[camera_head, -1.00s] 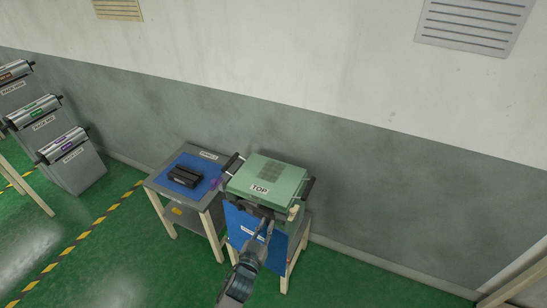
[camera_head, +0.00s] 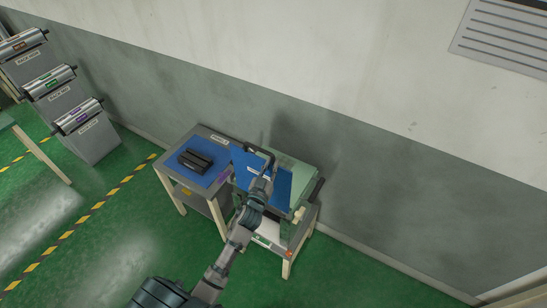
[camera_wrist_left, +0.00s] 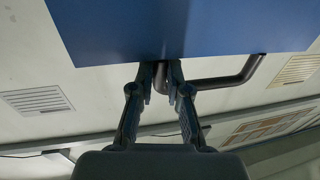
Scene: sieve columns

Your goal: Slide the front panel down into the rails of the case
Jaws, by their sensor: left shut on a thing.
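The front panel (camera_head: 284,188) is a flat blue sheet with a black bent handle (camera_head: 262,150). My left gripper (camera_head: 264,174) is shut on the handle. In the left wrist view the two fingers (camera_wrist_left: 160,80) close around the handle (camera_wrist_left: 225,80), under the blue panel (camera_wrist_left: 180,25). The panel is raised and covers part of the case in the head view. The green case (camera_head: 304,176) stands on a small stand, its far right part showing beside the panel. The rails are hidden or too small to make out. My right gripper is not in view.
A table (camera_head: 222,140) with a blue mat (camera_head: 184,167) and a black block (camera_head: 195,160) stands left of the case. Labelled machines with rollers (camera_head: 78,118) are at far left. A wall lies close behind. The green floor in front is open.

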